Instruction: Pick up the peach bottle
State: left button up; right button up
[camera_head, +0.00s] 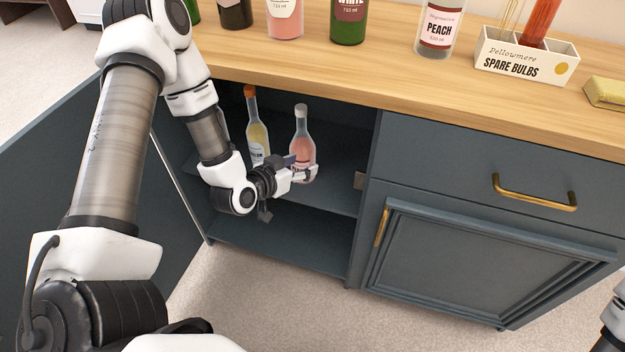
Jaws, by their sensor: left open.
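A clear bottle labelled PEACH (440,28) stands on the wooden counter, its top cut off by the picture edge. A second bottle, with pink contents and a pale cap (301,132), stands upright on the shelf inside the open cabinet. Its label is hidden. My left gripper (303,171) is open at the lower part of this pink bottle, its fingers overlapping it in the picture. Whether they touch it I cannot tell. At the right edge only a small part of my right arm shows, without its gripper.
A yellow bottle with an orange cap (257,134) stands left of the pink one. The counter edge overhangs the cabinet. Its open door (60,165) is at left. More bottles and a SPARE BULBS box (525,62) stand on the counter.

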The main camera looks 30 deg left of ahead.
aim_at(298, 122)
pick_arm(q)
jog(key=w+a+r+t+b, duration=0.1)
jog(key=w+a+b, duration=0.1)
jog(key=w, duration=0.1)
jog(key=w+a+r+t+y+b, duration=0.1)
jog(key=w+a+t+b, duration=0.1)
jog(key=w, duration=0.2)
jog(key=w+a+r+t+b, duration=0.1)
jog(key=w+a+b, duration=0.1)
jog(key=w, duration=0.1)
jog(key=shift+w+r+t+y, duration=0.3)
jog(key=shift+w+t+y, duration=0.1)
jog(key=shift+s+n, duration=0.1)
jog(key=shift+n, duration=0.2)
jog(key=shift+c, duration=1.1)
jog(key=shift+r, duration=0.1)
grip_shut()
pick_arm(e)
notch_tip(298, 122, down, 9)
